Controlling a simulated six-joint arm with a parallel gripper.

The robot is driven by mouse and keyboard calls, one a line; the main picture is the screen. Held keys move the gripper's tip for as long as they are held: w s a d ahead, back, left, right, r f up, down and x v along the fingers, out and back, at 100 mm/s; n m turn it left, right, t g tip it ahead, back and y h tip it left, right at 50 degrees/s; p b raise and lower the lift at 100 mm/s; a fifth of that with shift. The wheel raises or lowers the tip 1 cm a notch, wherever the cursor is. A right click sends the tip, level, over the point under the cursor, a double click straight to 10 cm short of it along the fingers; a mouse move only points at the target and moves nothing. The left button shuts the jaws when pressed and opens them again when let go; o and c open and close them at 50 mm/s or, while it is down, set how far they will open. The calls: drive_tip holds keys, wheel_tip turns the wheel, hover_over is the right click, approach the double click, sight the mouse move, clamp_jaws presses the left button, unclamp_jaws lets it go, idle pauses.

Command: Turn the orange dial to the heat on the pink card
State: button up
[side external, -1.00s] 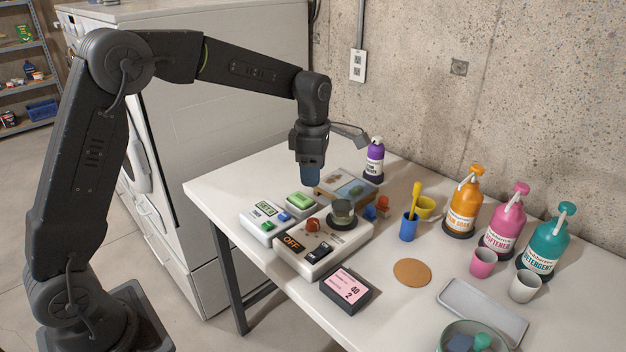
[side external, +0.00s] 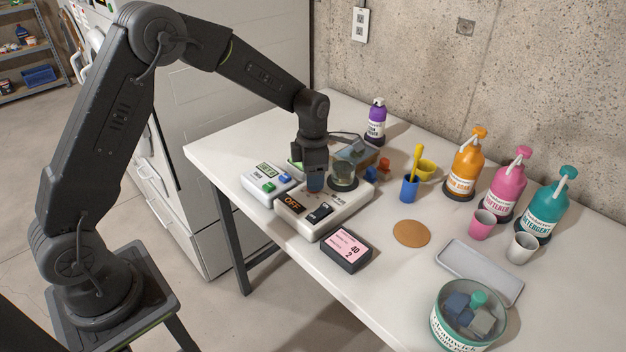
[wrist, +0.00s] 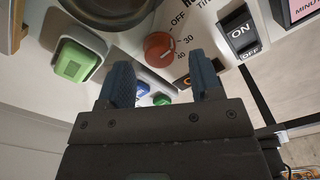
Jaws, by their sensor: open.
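The orange dial (wrist: 158,48) shows in the wrist view on a white panel (side external: 348,211), with OFF, 30 and 40 printed around it. I cannot tell which mark it points at. In the side view my gripper (side external: 315,183) hides the dial. In the wrist view the blue fingertips of my gripper (wrist: 161,80) are apart, with the dial between and just beyond them; nothing is held. The pink card (side external: 345,246) lies on a dark block in front of the panel and reads 40 and 2. The panel's display (side external: 292,204) reads OFF.
Bottles, cups and a tin (side external: 468,318) stand to the right.

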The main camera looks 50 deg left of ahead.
drive_tip(key=shift+f, duration=1.1)
drive_tip(key=c, duration=0.9)
drive_tip(key=shift+m, duration=2.8)
drive_tip(key=shift+w, duration=0.1)
drive_tip(key=o, duration=0.9)
